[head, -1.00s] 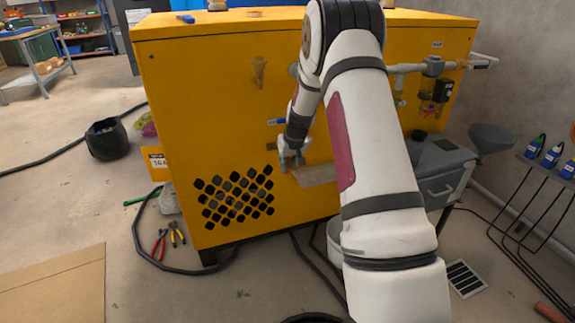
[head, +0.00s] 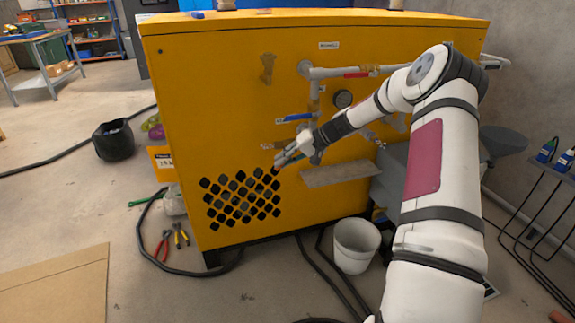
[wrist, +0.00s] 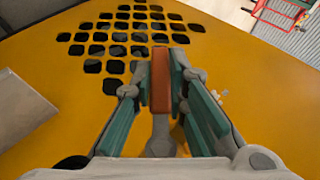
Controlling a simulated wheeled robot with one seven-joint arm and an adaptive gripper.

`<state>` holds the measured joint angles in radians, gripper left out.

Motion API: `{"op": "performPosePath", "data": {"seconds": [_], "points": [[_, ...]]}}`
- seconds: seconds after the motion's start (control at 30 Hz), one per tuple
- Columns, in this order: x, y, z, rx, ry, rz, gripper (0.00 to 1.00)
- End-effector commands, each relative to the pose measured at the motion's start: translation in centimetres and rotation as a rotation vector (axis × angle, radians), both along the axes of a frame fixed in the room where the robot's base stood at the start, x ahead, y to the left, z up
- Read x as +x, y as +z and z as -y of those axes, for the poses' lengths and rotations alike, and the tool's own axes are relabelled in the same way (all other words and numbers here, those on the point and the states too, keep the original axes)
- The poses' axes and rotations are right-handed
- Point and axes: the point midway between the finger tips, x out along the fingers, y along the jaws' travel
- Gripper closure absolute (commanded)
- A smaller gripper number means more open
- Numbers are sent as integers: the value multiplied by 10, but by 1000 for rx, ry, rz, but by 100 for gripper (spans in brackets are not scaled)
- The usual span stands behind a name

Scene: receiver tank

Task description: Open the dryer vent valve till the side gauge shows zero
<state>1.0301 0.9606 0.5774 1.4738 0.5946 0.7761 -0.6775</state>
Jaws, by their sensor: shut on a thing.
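My gripper (head: 280,163) is at the front of the yellow dryer cabinet, above the right part of its black vent grille, pointing left and a little down. In the wrist view its teal-padded fingers (wrist: 162,62) are shut on an orange-red valve lever (wrist: 161,88). A small red tip of this lever (head: 275,170) shows at the fingers in the head view; the gripper hides the valve body. A round side gauge (head: 343,98) sits right of the vertical pipe. Its needle is too small to read.
A blue-handled valve (head: 295,118) is just above my gripper, and a red handle (head: 356,74) lies on the upper pipe. A ledge (head: 340,174) juts out to the right. A white bucket (head: 356,245) stands on the floor below. Pliers (head: 162,246) and hoses lie at the left.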

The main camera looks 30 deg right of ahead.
Motion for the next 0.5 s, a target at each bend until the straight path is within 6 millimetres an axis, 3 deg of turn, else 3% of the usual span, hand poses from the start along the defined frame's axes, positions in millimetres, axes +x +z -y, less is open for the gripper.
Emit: {"op": "performPosePath", "data": {"seconds": [0.5], "points": [[3,11,-9,224,4,65,100]]}}
